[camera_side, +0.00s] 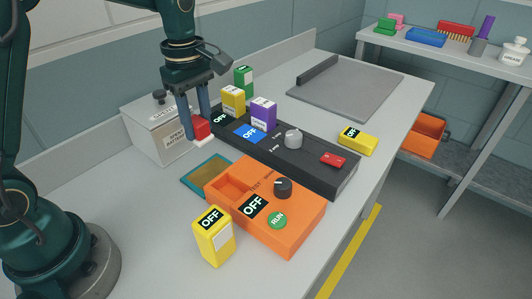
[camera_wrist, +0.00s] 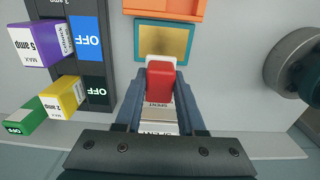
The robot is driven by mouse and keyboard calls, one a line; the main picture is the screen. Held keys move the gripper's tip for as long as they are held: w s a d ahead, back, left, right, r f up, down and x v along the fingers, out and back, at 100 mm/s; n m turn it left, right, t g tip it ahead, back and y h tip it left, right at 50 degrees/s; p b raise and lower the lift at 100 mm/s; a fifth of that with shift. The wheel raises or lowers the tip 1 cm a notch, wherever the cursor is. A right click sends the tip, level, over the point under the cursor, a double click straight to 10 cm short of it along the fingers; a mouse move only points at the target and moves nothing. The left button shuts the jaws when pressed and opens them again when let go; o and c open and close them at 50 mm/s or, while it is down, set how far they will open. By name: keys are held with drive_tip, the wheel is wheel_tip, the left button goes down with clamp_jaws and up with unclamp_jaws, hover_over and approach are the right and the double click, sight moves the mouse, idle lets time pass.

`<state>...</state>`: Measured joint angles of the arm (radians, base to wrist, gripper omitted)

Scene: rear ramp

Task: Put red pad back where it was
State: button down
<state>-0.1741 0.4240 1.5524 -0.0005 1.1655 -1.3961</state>
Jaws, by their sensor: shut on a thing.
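My gripper (camera_side: 197,127) is shut on the red pad (camera_side: 202,128), a small red block with a pale end facing down. In the wrist view the red pad (camera_wrist: 160,82) sits between the two fingers (camera_wrist: 160,75). It is held beside the front of the grey spent battery box (camera_side: 152,136); I cannot tell whether they touch. A teal-edged pad with a gold face (camera_side: 207,174) lies flat on the bench below and in front; it also shows in the wrist view (camera_wrist: 165,42), just beyond the red pad.
A black panel (camera_side: 345,184) with yellow, purple and green blocks at its far end lies right of my gripper. An orange box (camera_side: 297,228) with a dial and a yellow block (camera_side: 214,237) stand nearer. A grey tray (camera_side: 355,90) is farther back. Bench left of the teal-edged pad is clear.

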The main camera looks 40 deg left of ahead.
sight(200, 122)
drive_tip(key=r, duration=0.6)
drive_tip(key=shift+d+r, duration=0.15)
drive_tip(key=shift+d, duration=0.2)
drive_tip(key=s+d+m, duration=0.5)
drive_tip(key=d+m, duration=0.4)
drive_tip(key=d, duration=0.3)
drive_tip(key=s+d+m, duration=0.6)
drive_tip(key=d+m, duration=0.3)
drive_tip(key=d, duration=0.3)
wheel_tip(200, 122, down, 15)
drive_tip(key=shift+w+f, duration=0.1)
drive_tip(key=shift+w, duration=0.05)
drive_tip(key=shift+f, duration=0.1)
drive_tip(key=c, duration=0.5)
unclamp_jaws()
